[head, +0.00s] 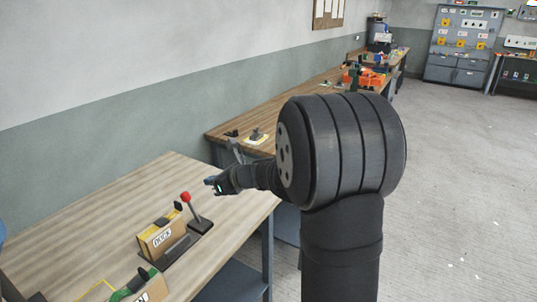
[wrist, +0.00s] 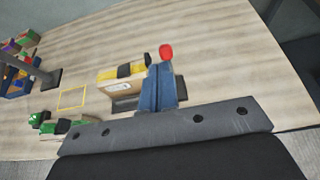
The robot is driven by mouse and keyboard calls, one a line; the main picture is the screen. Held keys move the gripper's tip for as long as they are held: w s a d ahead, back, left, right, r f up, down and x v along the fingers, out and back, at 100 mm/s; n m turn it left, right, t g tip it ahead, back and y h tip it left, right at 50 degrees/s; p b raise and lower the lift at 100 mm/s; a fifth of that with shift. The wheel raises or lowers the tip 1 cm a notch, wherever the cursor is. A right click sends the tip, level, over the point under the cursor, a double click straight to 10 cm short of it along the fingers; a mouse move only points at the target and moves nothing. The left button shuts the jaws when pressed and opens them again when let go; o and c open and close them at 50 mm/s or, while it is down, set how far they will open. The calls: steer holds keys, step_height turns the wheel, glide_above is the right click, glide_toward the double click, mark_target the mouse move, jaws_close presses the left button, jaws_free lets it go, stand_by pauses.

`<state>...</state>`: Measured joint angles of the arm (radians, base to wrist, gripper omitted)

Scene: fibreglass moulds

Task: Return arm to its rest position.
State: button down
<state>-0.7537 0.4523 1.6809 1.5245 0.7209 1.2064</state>
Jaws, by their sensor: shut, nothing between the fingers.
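My gripper (head: 211,183) is up in the air over the right end of the wooden workbench (head: 110,215), out ahead of my thick black arm in the head view. In the wrist view its blue fingers (wrist: 159,85) are together with nothing held. They cover part of a cardboard box (head: 160,236) and the stand behind them. A lever with a red knob (head: 186,197) rises beside this box, apart from my gripper in the head view.
A yellow outlined square (wrist: 72,98) is marked on the bench. A box with a green item (head: 140,286) lies near the front edge. Another bench (head: 262,128) with parts runs along the wall. Grey floor (head: 450,190) at right is mostly clear.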

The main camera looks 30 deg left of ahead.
mark_target(186, 194)
steer(key=a+f, duration=0.8)
steer(key=a, duration=0.1)
steer(key=shift+a+f, duration=0.2)
steer(key=shift+f, duration=0.1)
steer(key=shift+a+f, duration=0.25)
steer(key=shift+a, duration=0.35)
steer(key=shift+d, duration=0.1)
